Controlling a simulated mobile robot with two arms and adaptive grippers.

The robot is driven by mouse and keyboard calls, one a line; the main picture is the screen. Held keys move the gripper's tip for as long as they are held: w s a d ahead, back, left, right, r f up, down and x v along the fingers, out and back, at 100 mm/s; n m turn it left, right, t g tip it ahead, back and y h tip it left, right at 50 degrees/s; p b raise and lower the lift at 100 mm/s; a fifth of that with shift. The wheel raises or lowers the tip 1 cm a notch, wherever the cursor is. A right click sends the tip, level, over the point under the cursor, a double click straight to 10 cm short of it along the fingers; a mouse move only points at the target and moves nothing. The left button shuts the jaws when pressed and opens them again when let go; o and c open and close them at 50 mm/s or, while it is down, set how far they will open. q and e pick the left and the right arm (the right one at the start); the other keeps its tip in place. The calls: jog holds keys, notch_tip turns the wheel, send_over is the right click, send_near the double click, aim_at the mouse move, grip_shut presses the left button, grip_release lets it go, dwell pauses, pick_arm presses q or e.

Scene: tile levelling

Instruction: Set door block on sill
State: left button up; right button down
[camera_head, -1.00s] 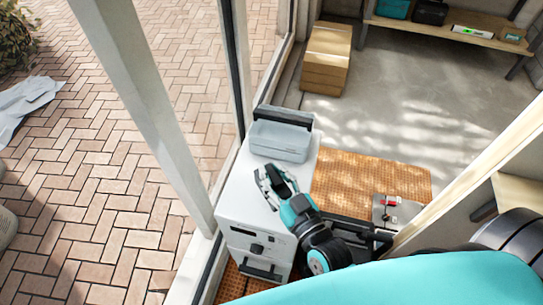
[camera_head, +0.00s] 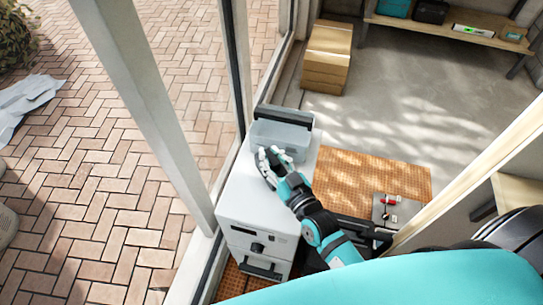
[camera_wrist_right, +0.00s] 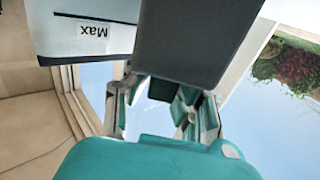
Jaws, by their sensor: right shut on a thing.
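My right gripper (camera_head: 268,160) is over the white machine's top, at the near side of the grey container, which stands at the back of that top. In the right wrist view the gripper (camera_wrist_right: 160,108) is shut on a dark grey block (camera_wrist_right: 195,40), the likely door block, which fills the upper middle. The block's far end is cut off by the picture edge, and it cannot be made out in the head view. A pale sill (camera_head: 190,272) runs along the glass frame, left of the machine. My left gripper is not in view.
The white machine (camera_head: 240,205) stands beside the frame with the grey container (camera_head: 280,137) on it. A pale post (camera_head: 150,100) rises at left. An orange mat (camera_head: 350,170) and cardboard boxes (camera_head: 327,58) lie to the right. The concrete floor between boxes and shelf is open.

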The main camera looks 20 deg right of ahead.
jog(key=c, duration=1.5)
grip_release()
jog(key=shift+f, duration=0.15)
jog(key=o, duration=0.4)
jog(key=shift+c, duration=0.2)
